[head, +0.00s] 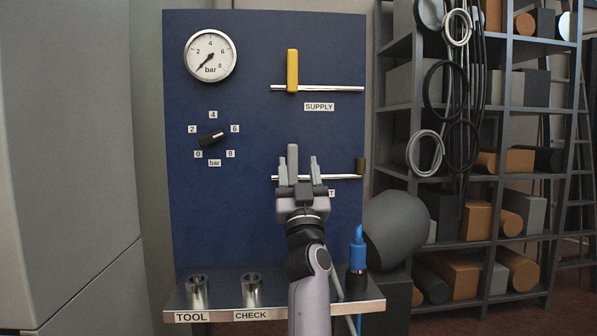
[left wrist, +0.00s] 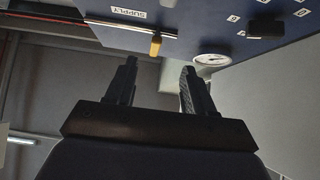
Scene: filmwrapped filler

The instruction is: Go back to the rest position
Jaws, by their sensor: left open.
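My left gripper (head: 299,168) is raised in front of the lower part of the blue panel (head: 245,110), in the head view. It is open, and nothing shows between its fingers. In the left wrist view the open fingers (left wrist: 158,75) stand apart against a grey background, with the panel above them. A grey upright bar (head: 293,153) shows by the fingertips at the lower pipe; I cannot tell whether they touch. The gripper hides part of the lower label. My right gripper is not in view.
The panel carries a yellow upright handle (head: 292,70) on the SUPPLY pipe, a gauge (head: 210,56) and a black selector knob (head: 211,138). A shelf (head: 375,306) below has two metal sockets and a blue-tipped tool (head: 358,252). Loaded racks (head: 503,110) stand right.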

